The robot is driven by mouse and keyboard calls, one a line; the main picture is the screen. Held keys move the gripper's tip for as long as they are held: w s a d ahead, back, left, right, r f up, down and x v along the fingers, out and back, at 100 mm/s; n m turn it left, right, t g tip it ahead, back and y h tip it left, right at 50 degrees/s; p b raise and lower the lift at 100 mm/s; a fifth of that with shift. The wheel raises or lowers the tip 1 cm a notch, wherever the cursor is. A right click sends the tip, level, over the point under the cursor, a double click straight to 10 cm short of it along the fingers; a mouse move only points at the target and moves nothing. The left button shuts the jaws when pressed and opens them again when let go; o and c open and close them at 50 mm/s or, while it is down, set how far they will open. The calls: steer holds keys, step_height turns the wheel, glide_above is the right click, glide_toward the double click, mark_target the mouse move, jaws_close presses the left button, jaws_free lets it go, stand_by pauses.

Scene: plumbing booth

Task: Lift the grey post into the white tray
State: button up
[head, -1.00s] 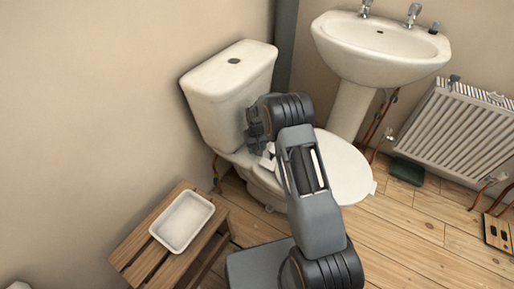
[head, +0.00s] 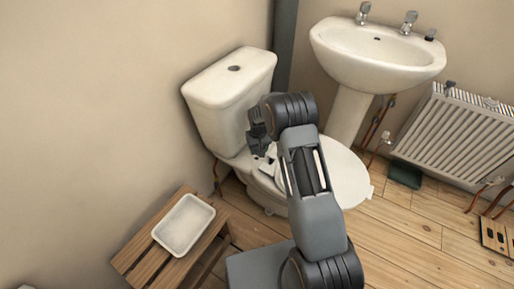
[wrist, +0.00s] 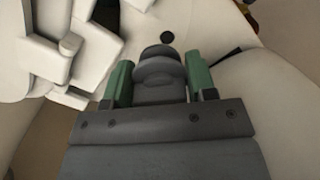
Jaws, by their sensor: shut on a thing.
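The grey post (wrist: 160,68) is between the green-padded fingers of my gripper (wrist: 160,84) in the wrist view, with its rounded, stepped end showing. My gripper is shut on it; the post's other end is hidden. In the head view my gripper (head: 259,140) is over the back of the toilet, in front of the cistern, and the post cannot be made out there. The white tray (head: 160,236) lies on a slatted wooden stool at lower left, apart from my gripper, and looks empty.
The toilet cistern (head: 228,95) stands just behind my gripper, and white blocky parts (wrist: 85,45) are close beside it. The wooden stool (head: 135,258) stands left of the toilet. A basin (head: 375,60) and radiator (head: 455,135) are at the right.

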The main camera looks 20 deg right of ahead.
steer(key=s+d+r+p, duration=0.3)
steer(key=r, duration=0.1)
steer(key=shift+s+d, duration=0.15)
steer(key=shift+s, duration=0.05)
stand_by(0.3)
